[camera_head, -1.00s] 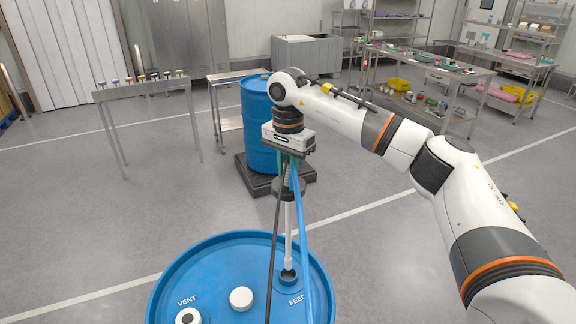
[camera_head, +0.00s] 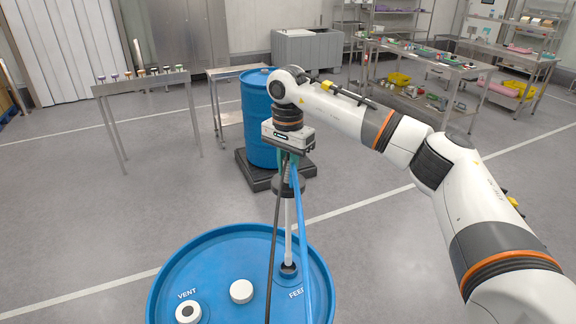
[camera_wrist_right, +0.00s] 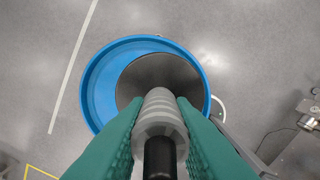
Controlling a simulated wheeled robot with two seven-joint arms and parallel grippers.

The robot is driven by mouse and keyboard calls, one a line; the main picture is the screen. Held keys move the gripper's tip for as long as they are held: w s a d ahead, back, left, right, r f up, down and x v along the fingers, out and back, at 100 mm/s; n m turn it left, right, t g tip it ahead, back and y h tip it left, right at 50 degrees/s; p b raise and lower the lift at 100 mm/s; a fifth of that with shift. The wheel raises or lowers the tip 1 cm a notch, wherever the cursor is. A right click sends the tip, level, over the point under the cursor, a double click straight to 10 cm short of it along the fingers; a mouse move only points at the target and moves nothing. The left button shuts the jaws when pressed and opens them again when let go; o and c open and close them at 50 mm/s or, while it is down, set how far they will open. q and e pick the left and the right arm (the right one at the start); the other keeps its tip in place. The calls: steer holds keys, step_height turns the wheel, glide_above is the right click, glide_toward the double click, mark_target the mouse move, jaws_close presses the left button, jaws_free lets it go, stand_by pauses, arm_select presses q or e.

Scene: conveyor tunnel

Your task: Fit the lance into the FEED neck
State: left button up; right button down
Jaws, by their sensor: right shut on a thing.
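The lance is a pale upright tube (camera_head: 288,228) with a dark disc (camera_head: 288,187) around its upper part. Its lower end meets the FEED neck (camera_head: 288,271) on the blue drum; the tip is within the neck's outline and how deep it sits cannot be told. My right gripper (camera_head: 288,160) is shut on the lance top. In the right wrist view its green fingers (camera_wrist_right: 160,140) clasp the grey ribbed grip of the lance (camera_wrist_right: 160,115), and the dark disc hides the neck. My left gripper is not in view.
The blue drum's top (camera_head: 215,265) also carries a VENT neck (camera_head: 188,312) and a white cap (camera_head: 241,291). A black hose (camera_head: 275,230) and a blue hose (camera_head: 301,235) hang beside the lance. Another blue drum (camera_head: 258,125) stands behind on a dark pallet. Open floor lies left and right.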

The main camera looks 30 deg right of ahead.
stand_by(0.3)
steer(key=b, duration=1)
glide_above(288, 255)
step_height(288, 255, down, 16)
steer(key=shift+w+d, duration=0.15)
steer(key=shift+w, duration=0.15)
stand_by(0.4)
stand_by(0.3)
steer(key=shift+f+b, duration=4.75)
steer(key=shift+f, duration=2.7)
steer(key=shift+r, duration=0.1)
steer(key=c, duration=1.2)
jaws_free()
steer(key=shift+o, duration=0.2)
